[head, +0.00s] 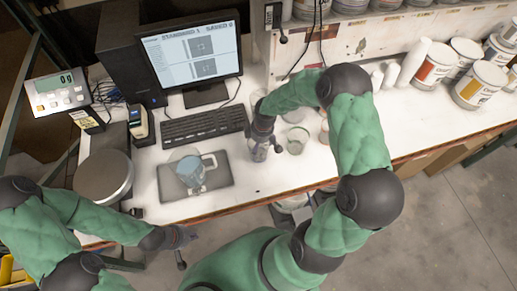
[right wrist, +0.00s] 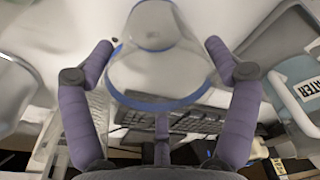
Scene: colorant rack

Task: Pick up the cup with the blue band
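The clear cup with the blue band (right wrist: 158,60) is between the spread fingers of my right gripper (right wrist: 160,47) in the right wrist view. The fingers stand on both sides of the cup, and a small gap seems to show at each side. In the head view, the cup (head: 259,153) is partly hidden by my right gripper (head: 265,143), at the table's front middle. My left gripper (head: 181,248) is low in front of the table edge, away from the cup; its finger opening is too small to judge.
A pitcher (head: 191,167) with bluish contents stands on a grey tray (head: 222,182) left of the cup. Other clear cups (head: 297,139) stand close to the right. A keyboard (head: 205,126) and monitor (head: 190,50) are behind. Paint cans (head: 433,65) stand at the right back.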

